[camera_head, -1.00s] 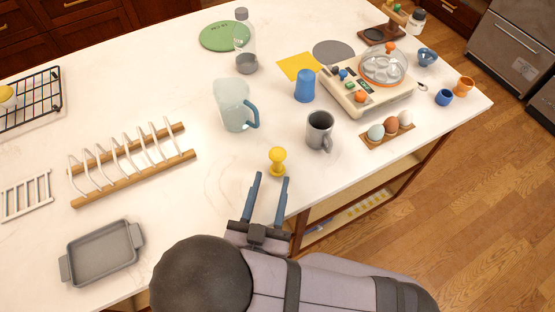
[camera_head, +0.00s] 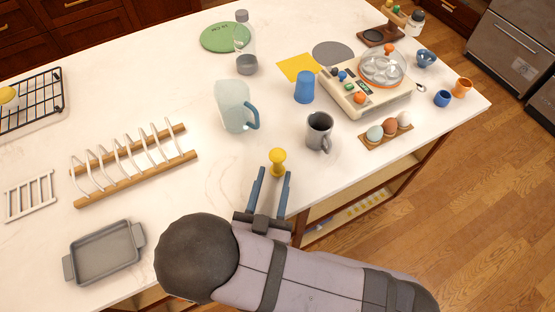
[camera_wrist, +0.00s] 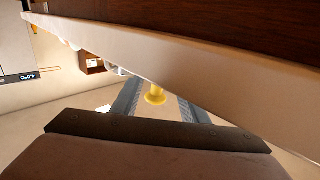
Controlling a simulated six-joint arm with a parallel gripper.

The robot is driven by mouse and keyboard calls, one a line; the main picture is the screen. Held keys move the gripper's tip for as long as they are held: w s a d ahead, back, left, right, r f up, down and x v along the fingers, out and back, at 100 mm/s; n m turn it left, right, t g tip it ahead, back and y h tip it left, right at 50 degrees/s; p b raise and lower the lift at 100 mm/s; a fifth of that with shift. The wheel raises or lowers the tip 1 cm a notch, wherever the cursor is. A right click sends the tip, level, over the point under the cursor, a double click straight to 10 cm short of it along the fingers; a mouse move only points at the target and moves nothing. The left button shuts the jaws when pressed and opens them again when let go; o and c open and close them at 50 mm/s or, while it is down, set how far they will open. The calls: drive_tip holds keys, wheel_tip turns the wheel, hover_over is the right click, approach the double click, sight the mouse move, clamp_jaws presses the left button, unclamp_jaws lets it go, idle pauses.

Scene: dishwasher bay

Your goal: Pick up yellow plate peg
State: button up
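The yellow plate peg (camera_head: 278,157) stands upright on the white counter, with a round knob top and a wider base. My gripper (camera_head: 275,172) is open, with its two blue-grey fingers apart and pointing at the peg. The fingertips are at the near side of the peg's base, one to each side in the picture. In the wrist view the peg (camera_wrist: 156,96) shows between the two fingers, near their far ends. I cannot tell whether either finger touches it. Nothing is held.
A grey mug (camera_head: 319,128) stands behind and right of the peg. A clear pitcher (camera_head: 233,103) with a blue handle is behind left. A wooden plate rack (camera_head: 140,178) and a grey tray (camera_head: 104,252) are at left. The counter's edge runs close on the right.

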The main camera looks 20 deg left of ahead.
sight(277, 169)
drive_tip(key=w+p, duration=0.1)
drive_tip(key=w, duration=0.2)
drive_tip(key=shift+r+p, duration=0.2)
drive_tip(key=shift+p, duration=0.1)
drive_tip(key=shift+w+a+f, duration=0.1)
drive_tip(key=shift+w+a, duration=0.05)
drive_tip(key=shift+w, duration=0.7)
clamp_jaws()
